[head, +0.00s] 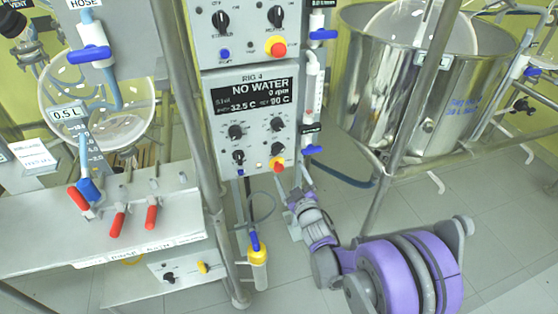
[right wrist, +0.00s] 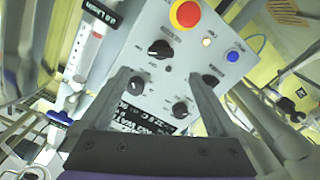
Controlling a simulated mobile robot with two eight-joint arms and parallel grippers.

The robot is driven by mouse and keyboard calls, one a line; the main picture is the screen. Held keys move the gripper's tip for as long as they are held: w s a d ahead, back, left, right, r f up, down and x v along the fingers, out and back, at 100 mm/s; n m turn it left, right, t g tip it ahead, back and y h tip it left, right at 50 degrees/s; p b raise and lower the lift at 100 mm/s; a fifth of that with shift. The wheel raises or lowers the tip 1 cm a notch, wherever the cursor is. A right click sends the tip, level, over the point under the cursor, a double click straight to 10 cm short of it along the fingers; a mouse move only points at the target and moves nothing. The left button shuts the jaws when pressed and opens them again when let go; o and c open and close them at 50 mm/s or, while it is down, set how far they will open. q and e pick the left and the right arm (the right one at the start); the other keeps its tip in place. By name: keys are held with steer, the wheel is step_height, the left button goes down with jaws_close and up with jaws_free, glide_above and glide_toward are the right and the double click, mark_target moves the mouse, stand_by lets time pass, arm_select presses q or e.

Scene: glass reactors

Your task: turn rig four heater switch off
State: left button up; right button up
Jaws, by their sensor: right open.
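The rig four control box (head: 253,115) hangs on the frame in the head view. Its display reads NO WATER, 32.5 C and a set value of 90 C. The lower right black knob (head: 277,148), above the red button, appears to be the heater switch; its label is too small to read. In the right wrist view the box is upside down, and this knob (right wrist: 160,49) sits beside the red button (right wrist: 185,14). My right gripper (right wrist: 158,75) is open and empty, its fingers pointing at the panel with the knob between their lines. Contact cannot be told. My left gripper is out of view.
A blue-handled valve pipe (head: 312,85) runs beside the box. A steel vessel (head: 375,85) stands right; a bench with red-handled valves (head: 150,217) stands left.

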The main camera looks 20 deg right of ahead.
mark_target(279, 152)
steer(key=w, duration=1.1)
steer(key=shift+a+f+b, duration=0.1)
steer(key=shift+a+b, duration=0.1)
steer(key=shift+b, duration=0.15)
steer(key=c, duration=1.4)
steer(key=shift+n, duration=0.4)
steer(key=n, duration=0.5)
steer(key=shift+n+p, duration=0.3)
steer(key=shift+p, duration=0.05)
steer(key=n, duration=0.5)
steer(key=shift+n+p, duration=0.3)
steer(key=shift+p, duration=0.1)
